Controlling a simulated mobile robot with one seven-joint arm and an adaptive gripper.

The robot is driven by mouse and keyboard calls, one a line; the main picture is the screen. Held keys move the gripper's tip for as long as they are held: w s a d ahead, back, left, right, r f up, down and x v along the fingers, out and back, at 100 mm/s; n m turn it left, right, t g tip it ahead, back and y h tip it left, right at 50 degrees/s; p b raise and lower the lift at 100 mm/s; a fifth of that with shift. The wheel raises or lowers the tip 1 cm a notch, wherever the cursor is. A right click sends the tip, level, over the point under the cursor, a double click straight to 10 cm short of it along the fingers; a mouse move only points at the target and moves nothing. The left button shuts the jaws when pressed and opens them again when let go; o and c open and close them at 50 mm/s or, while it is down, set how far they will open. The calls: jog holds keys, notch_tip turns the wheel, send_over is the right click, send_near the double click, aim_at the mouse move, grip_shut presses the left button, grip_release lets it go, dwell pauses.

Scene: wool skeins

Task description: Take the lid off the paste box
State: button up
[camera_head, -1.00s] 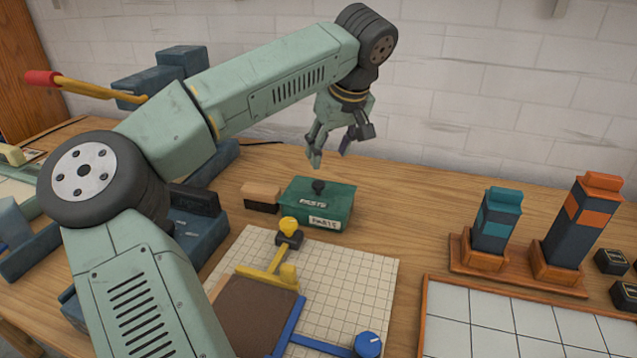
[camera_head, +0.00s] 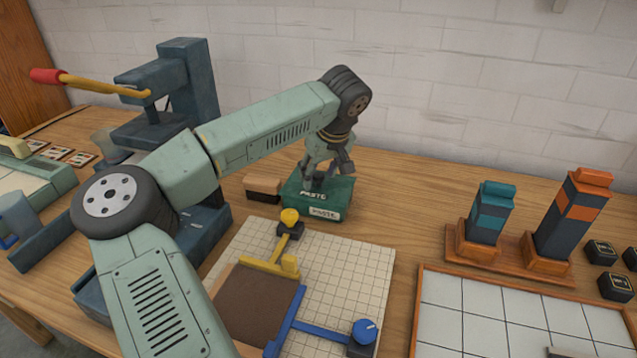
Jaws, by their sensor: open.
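The green paste box (camera_head: 304,204) stands on the wooden table behind the gridded mat, with a white label on its front. Its green lid (camera_head: 337,190), lettered on top, sits on the box. My gripper (camera_head: 318,182) points down right over the lid, its fingers open on either side of where the dark knob stands. The fingers largely hide the knob, and I cannot tell whether they touch it.
A wood-and-black block (camera_head: 262,188) stands close left of the box. The gridded mat (camera_head: 345,262) with yellow and blue clamps lies in front. Teal-banded (camera_head: 487,213) and orange-banded (camera_head: 570,217) towers stand at right. A blue press (camera_head: 190,85) with a red-tipped lever stands at left.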

aim_at(320, 176)
jog(key=shift+c, duration=0.6)
grip_shut()
jog(key=shift+r, duration=0.1)
jog(key=shift+r+b, duration=0.3)
jog(key=shift+r, duration=0.2)
notch_tip(320, 176, up, 2)
jog(key=shift+r+b, duration=0.1)
jog(key=shift+b, duration=0.35)
jog(key=s+a+r+b, duration=0.1)
jog(key=s+a+b, duration=0.1)
jog(key=s, duration=0.5)
jog(key=s+a+b, duration=0.2)
jog(key=s, duration=0.6)
jog(key=shift+s+r, duration=0.25)
jog(key=shift+r, duration=0.1)
